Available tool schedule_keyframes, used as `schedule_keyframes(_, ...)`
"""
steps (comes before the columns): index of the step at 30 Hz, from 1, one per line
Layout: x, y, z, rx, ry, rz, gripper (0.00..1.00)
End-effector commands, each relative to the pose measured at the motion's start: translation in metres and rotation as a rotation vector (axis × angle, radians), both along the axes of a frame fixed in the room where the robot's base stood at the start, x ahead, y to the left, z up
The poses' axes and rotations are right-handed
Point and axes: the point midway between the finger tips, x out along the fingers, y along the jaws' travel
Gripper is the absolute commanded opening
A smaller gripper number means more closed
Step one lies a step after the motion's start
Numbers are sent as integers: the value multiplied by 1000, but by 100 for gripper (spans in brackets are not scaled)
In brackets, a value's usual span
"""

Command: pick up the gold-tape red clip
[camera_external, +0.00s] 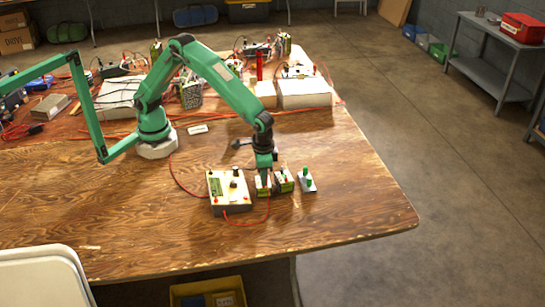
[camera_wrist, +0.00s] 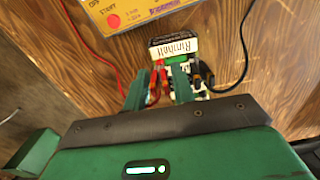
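A red clip (camera_wrist: 158,82) with a red lead sits at the front of a small battery block labelled "Rimhelt" (camera_wrist: 175,47) in the wrist view. Gold tape on it cannot be made out for sure. My gripper (camera_wrist: 158,88) is open, with one green finger on each side of the red clip. The right finger is very close to it; contact cannot be told. A black clip (camera_wrist: 204,73) is just right of that finger. In the external view my gripper (camera_external: 263,172) is low over the leftmost small block (camera_external: 264,186), and the clip is hidden.
A cream charger box (camera_external: 230,206) with a red button stands left of the blocks. Two more small blocks, the middle one (camera_external: 284,181) and the right one (camera_external: 308,184), stand close by. Red and black leads loop around. The wooden table (camera_external: 350,215) is clear to the front and right.

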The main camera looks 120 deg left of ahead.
Motion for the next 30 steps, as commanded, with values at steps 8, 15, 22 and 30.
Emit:
schedule_keyframes(8,0,0,0,0,0,0,25)
schedule_keyframes(15,0,0,0,0,0,0,1)
schedule_keyframes(22,0,0,0,0,0,0,1)
schedule_keyframes(30,0,0,7,1,-2,0,1)
